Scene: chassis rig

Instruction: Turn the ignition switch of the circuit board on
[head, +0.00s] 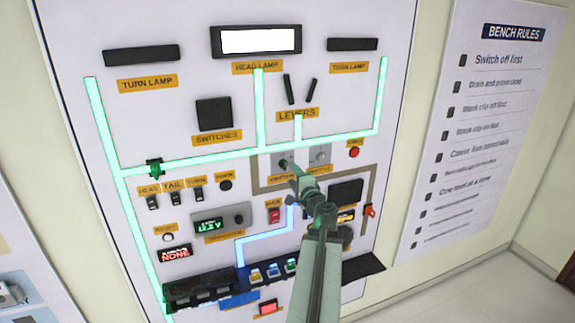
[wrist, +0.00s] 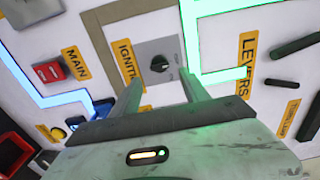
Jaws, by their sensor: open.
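The circuit board (head: 185,105) is a white upright panel on the wall. Its ignition switch (head: 281,158) is a grey plate with a dark round knob, above a yellow IGNITION label partly hidden by my arm. In the wrist view the ignition switch (wrist: 158,62) shows between and beyond my fingertips, next to the IGNITION label (wrist: 131,67). My gripper (head: 292,167) is open, its fingers pointing at the board just in front of the switch. In the wrist view my gripper (wrist: 161,80) has one finger on each side of the knob, with nothing held; contact is not clear.
A second grey switch plate (head: 319,154) sits close to the right. The red MAIN switch (wrist: 47,72) and levers (wrist: 296,46) are nearby. A dark shelf (head: 208,285) juts from the lower board. Green and blue lines are lit, and the head lamp (head: 260,41) is white.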

